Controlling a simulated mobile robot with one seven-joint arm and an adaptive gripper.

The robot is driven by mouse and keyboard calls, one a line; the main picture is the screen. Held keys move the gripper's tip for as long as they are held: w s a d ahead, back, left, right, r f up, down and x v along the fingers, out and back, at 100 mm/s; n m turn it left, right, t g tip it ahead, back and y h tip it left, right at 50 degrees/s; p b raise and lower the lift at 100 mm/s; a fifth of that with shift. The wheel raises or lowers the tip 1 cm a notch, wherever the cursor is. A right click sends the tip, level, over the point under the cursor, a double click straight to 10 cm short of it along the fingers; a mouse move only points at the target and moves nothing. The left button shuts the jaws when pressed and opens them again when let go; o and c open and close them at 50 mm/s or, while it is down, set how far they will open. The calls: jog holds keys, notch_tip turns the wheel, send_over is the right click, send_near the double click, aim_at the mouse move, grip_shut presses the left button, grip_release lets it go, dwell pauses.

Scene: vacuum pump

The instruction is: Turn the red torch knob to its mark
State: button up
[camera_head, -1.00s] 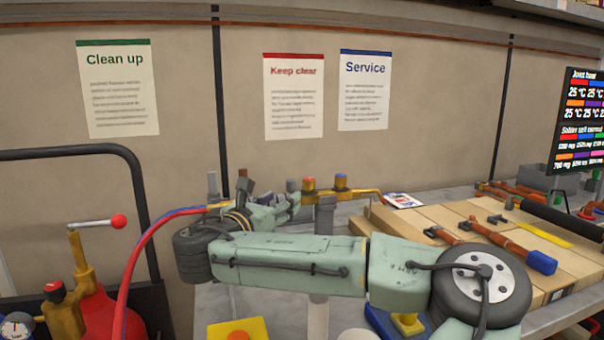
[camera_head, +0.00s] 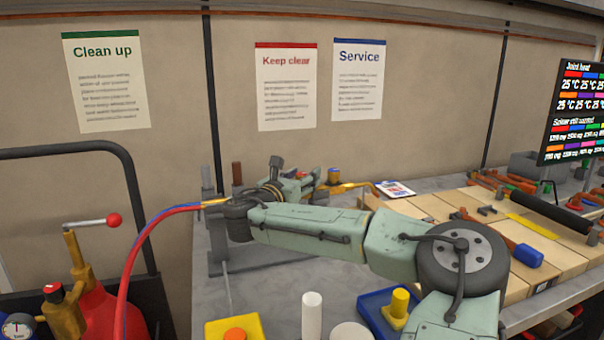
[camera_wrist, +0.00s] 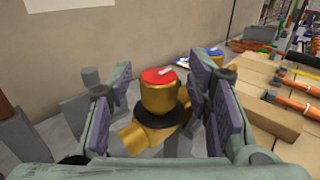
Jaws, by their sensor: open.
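The red torch knob (camera_wrist: 158,76) shows in the wrist view as a red cap with a pale pointer line on a brass body (camera_wrist: 158,98) with a black collar. My gripper (camera_wrist: 160,92) is open, with one purple-padded finger on each side of the knob and visible gaps between. A second knob with a blue top (camera_wrist: 214,52) stands behind it to the right. In the head view my gripper (camera_head: 300,180) is at the torch over the bench, and my arm hides most of the torch. I cannot make out the mark.
Cardboard boxes (camera_head: 440,208) with copper pipes and tools lie to the right. A red hose (camera_head: 128,265) loops at the left.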

jog(key=shift+c, duration=0.2)
grip_shut()
dwell(0.5)
